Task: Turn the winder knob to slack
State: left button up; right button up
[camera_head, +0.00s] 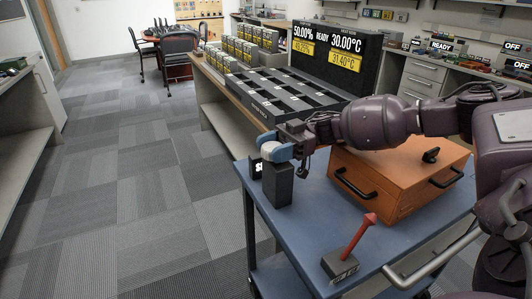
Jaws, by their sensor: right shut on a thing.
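A dark upright block (278,187), which looks like the winder, stands at the left end of the blue cart top. A small black display with white characters (256,168) is beside it, partly cut off by the block; its text is too small to read. My right gripper (277,153) is at the top of the block, shut on what appears to be the winder knob. The fingers largely hide the knob, so its setting cannot be read. My right arm reaches in from the right above the cart. My left gripper is out of view.
An orange case (400,180) with black handles and a black knob (431,155) lies on the blue cart (315,215) under my forearm. A red lever on a dark base (360,235) stands at the front. Behind is a bench with a slotted tray (285,98) and display.

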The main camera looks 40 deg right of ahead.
jog(key=shift+w+f+n+g, duration=0.1)
jog(key=shift+f+n+g, duration=0.3)
jog(key=shift+g, duration=0.2)
jog(key=shift+r+n+g+b, duration=0.15)
jog(key=shift+n+g+b, duration=0.5)
jog(key=shift+g, duration=0.25)
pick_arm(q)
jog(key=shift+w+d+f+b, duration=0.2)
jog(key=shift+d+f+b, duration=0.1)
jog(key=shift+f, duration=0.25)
pick_arm(e)
jog(key=shift+r+n+g, duration=0.15)
jog(key=shift+n+g, duration=0.6)
jog(key=shift+g, duration=0.35)
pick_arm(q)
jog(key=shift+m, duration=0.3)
pick_arm(e)
jog(key=shift+r, duration=0.15)
jog(key=o, duration=0.9)
jog(key=shift+d, duration=0.1)
